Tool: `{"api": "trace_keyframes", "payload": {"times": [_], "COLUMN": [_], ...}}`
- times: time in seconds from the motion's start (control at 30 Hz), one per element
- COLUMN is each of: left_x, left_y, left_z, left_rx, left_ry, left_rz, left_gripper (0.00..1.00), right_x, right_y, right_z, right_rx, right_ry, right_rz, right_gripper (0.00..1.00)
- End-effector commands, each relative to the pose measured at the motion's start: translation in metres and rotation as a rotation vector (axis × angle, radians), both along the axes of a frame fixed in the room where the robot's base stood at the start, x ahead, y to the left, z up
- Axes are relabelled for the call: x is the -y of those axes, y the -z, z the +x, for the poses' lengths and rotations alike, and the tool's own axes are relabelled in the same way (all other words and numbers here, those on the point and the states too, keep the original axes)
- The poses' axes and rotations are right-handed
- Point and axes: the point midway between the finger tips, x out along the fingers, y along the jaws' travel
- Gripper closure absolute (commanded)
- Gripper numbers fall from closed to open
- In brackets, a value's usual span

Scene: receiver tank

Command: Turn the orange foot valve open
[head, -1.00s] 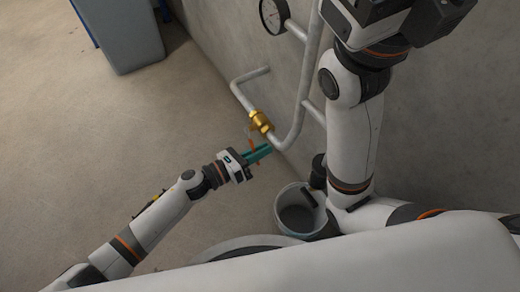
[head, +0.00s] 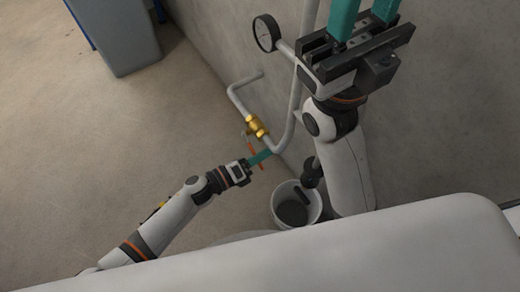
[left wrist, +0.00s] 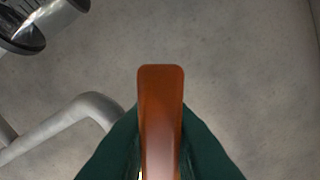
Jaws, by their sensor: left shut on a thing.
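The orange foot valve has a brass body (head: 257,126) on the pale pipe low by the wall, with a thin orange lever (head: 252,149) below it. My left gripper (head: 260,157) is at the lever, with its teal fingers against it. In the left wrist view the orange lever (left wrist: 160,105) stands between the two dark green fingers (left wrist: 160,150), which are shut on it from both sides. The brass body is not in that view. My right gripper (head: 364,14) is raised at the top right, its teal fingers apart and empty, their tips cut off.
A bucket (head: 316,205) stands on the floor right of the left gripper, near the wall. A round gauge (head: 266,33) and pale pipes (head: 301,90) are on the concrete wall. A grey bin (head: 117,35) stands at the top left. The floor at left is clear.

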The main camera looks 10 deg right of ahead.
Motion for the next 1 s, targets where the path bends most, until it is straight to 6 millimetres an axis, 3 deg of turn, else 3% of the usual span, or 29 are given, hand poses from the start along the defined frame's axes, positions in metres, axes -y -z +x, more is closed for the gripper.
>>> {"api": "trace_keyframes", "payload": {"times": [0.7,0.73,0.83,1.0], "left_x": [0.001,0.001,0.0009,0.0017], "left_y": [-0.0064,-0.0064,-0.0065,-0.0081], "left_z": [-0.0023,-0.0023,-0.0023,-0.0028], "left_rx": [-0.085,-0.085,-0.084,-0.083], "left_ry": [0.0,0.0,0.0,0.003], "left_rz": [-0.033,-0.033,-0.033,-0.036], "left_gripper": [1.0,0.82,0.65,0.63], "right_x": [0.0008,0.0008,0.0008,0.0008], "right_y": [0.0058,0.0058,0.0057,0.0056], "right_z": [0.0019,0.0019,0.0019,0.0019], "right_rx": [-0.035,-0.035,-0.035,-0.035], "right_ry": [-0.003,-0.003,-0.003,-0.003], "right_rz": [0.003,0.003,0.003,0.003], "right_gripper": [0.63,0.63,0.63,0.63]}}
